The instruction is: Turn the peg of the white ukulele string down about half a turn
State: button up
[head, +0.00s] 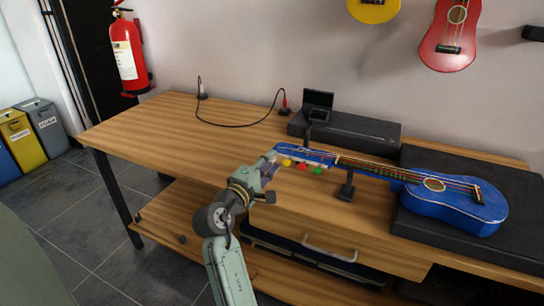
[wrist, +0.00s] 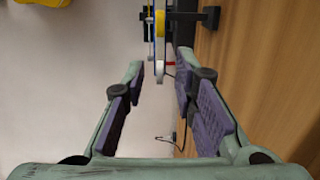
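The blue ukulele (head: 455,208) lies with its body at the right and its headstock (head: 305,152) pointing left. Yellow (head: 286,162), red (head: 302,166) and green (head: 318,170) pegs show along the headstock's near edge. The white peg is not clear in the head view, where my gripper (head: 270,160) is at the headstock's left end. In the wrist view, a white peg (wrist: 160,70) appears between the fingertips of my open gripper (wrist: 159,76), with the yellow peg (wrist: 160,22) above it. Contact between fingers and peg cannot be told.
A black neck support (head: 347,187) stands under the neck, and a dark case (head: 410,218) lies under the body. Behind are a small black screen device (head: 318,102) on a long black box (head: 355,130) and a cable (head: 235,125). The wooden table (head: 160,125) is clear at left.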

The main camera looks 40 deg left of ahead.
jog(key=shift+w+a, duration=0.15)
jog(key=shift+w, duration=0.8)
grip_shut()
